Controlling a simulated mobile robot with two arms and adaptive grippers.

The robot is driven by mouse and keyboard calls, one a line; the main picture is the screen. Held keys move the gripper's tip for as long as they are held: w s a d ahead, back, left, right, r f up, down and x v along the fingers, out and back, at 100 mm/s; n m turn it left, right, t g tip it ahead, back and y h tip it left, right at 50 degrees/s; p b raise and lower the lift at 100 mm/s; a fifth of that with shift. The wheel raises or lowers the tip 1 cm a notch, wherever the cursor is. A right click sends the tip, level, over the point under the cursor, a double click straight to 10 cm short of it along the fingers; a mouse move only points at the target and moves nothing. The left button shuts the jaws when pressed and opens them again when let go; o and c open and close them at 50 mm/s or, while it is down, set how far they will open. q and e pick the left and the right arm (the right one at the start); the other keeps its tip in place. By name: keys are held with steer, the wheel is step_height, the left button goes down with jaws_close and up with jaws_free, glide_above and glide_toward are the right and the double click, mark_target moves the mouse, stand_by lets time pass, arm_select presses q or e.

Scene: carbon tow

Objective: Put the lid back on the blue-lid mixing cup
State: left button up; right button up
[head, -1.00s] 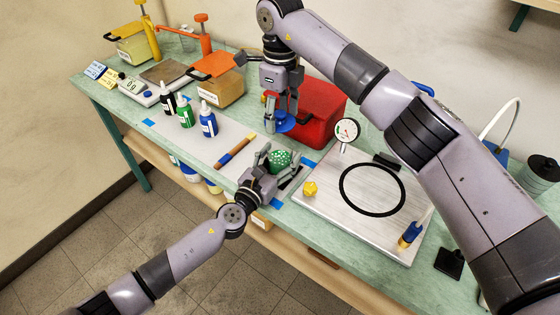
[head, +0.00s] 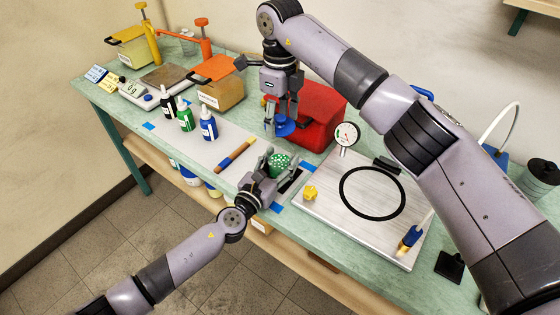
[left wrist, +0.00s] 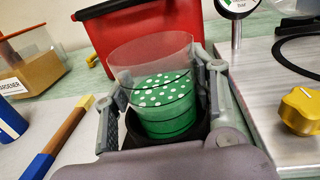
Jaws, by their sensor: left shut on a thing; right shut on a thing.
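The mixing cup (head: 279,163) is clear, with green contents dotted white, and stands upright with its top open. It also shows in the left wrist view (left wrist: 163,85), its base inside a dark ring. My left gripper (head: 267,166) is shut on the cup, one finger on each side; both fingers show in the left wrist view (left wrist: 163,98). The blue lid (head: 286,128) is held by my right gripper (head: 281,121), which is shut on it. The lid is apart from the cup, above and behind it in the head view.
A red box (head: 318,115) stands behind the cup. A plate (head: 320,210) with a dial gauge (head: 346,135), black ring (head: 372,193) and yellow knob (head: 310,193) lies to the right. A brush-like tool (head: 236,155) and several bottles (head: 208,124) are to the left.

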mark_target(280, 143)
steer(key=shift+f, duration=2.5)
steer(key=shift+f, duration=0.9)
steer(key=shift+f, duration=0.55)
steer(key=o, duration=0.8)
steer(key=shift+c, duration=0.2)
step_height(280, 143, up, 12)
steer(key=shift+w+a, duration=0.1)
